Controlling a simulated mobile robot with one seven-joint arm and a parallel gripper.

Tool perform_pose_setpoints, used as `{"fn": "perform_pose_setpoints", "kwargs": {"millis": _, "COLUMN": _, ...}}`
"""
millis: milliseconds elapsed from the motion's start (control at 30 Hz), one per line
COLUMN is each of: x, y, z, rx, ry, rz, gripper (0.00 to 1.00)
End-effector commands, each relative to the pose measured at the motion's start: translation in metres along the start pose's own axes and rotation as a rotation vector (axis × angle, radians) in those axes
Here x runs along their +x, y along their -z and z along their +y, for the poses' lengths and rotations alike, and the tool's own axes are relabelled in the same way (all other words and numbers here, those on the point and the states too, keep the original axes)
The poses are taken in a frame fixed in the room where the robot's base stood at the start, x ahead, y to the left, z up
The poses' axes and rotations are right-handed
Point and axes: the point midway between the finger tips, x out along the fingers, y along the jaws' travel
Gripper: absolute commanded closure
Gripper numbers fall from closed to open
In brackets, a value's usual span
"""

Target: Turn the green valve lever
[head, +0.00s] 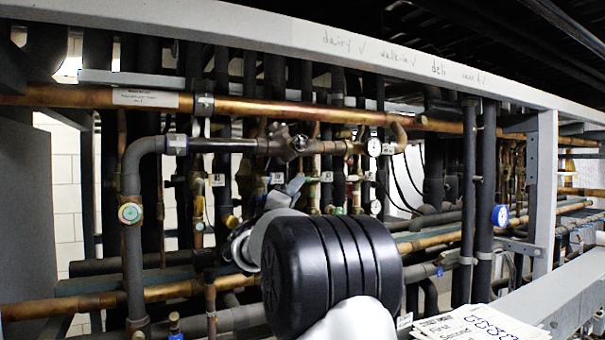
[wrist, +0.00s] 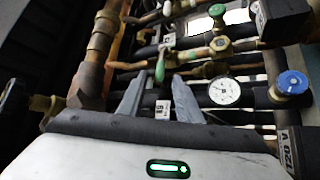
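The green valve lever (wrist: 160,67) shows in the wrist view as a narrow green handle on the pipework, just beyond my fingertips and roughly between them. My gripper (wrist: 159,84) is open, with its two grey fingers apart and nothing clearly held. Whether a finger touches the lever cannot be told. In the head view my gripper (head: 287,190) reaches into the pipes near the middle, largely hidden behind my own black and white arm. I cannot make out the lever for sure in the head view.
A white tag (wrist: 163,109) hangs between the fingers. A round gauge (wrist: 224,91) and a blue cap (wrist: 292,83) are to the right; a round green knob (wrist: 217,11) is above. A thick copper pipe (wrist: 100,45) stands left. A grey beam (head: 545,190) stands at right.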

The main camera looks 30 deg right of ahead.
Motion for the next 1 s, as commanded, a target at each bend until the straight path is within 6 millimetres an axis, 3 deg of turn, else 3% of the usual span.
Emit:
{"fn": "perform_pose_setpoints", "kwargs": {"millis": 100, "x": 0.027, "y": 0.001, "z": 0.003, "rx": -0.001, "ry": 0.000, "rz": -0.001, "gripper": 0.68}}
{"fn": "perform_pose_setpoints", "kwargs": {"millis": 300, "x": 0.053, "y": 0.001, "z": 0.002, "rx": 0.000, "ry": 0.000, "rz": -0.001, "gripper": 0.68}}
{"fn": "perform_pose_setpoints", "kwargs": {"millis": 733, "x": 0.062, "y": 0.000, "z": 0.000, "rx": -0.001, "ry": 0.000, "rz": 0.000, "gripper": 0.68}}
{"fn": "perform_pose_setpoints", "kwargs": {"millis": 900, "x": 0.062, "y": 0.000, "z": 0.000, "rx": -0.001, "ry": 0.000, "rz": 0.000, "gripper": 0.97}}
{"fn": "perform_pose_setpoints", "kwargs": {"millis": 1000, "x": 0.062, "y": 0.000, "z": 0.000, "rx": -0.001, "ry": 0.000, "rz": 0.000, "gripper": 1.00}}
